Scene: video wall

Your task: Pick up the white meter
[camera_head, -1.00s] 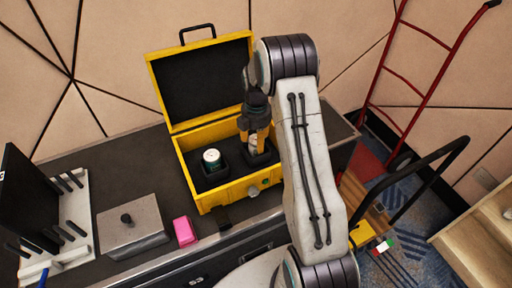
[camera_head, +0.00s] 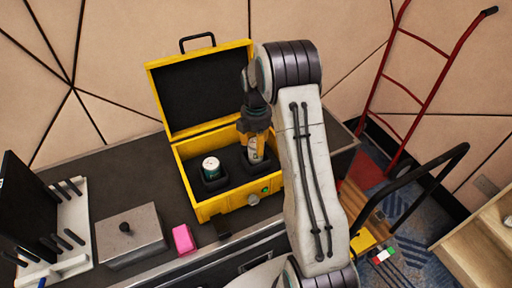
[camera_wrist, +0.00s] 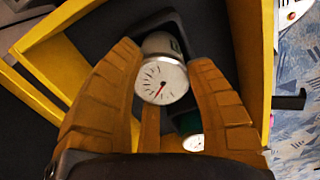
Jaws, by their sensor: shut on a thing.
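The white meter (camera_wrist: 162,80) has a round dial with a red needle, facing the wrist camera. My gripper (camera_wrist: 166,85) has its orange-yellow fingers around it, shut on its body. In the head view, my gripper (camera_head: 255,141) points down into the open yellow case (camera_head: 226,205), with the white meter (camera_head: 254,153) between its fingers. The meter is at the right black holder; I cannot tell whether its base is clear of it. A second, green-bodied meter (camera_head: 211,166) with a white top stands in the left holder. It also shows in the wrist view (camera_wrist: 193,142), partly hidden by a finger.
The case's raised lid (camera_head: 203,88) stands behind the holders, and its yellow walls surround them. A pink block (camera_head: 183,239) and a grey lidded box (camera_head: 130,237) sit to the left on the dark counter (camera_head: 95,190). A red hand truck (camera_head: 420,100) stands at right.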

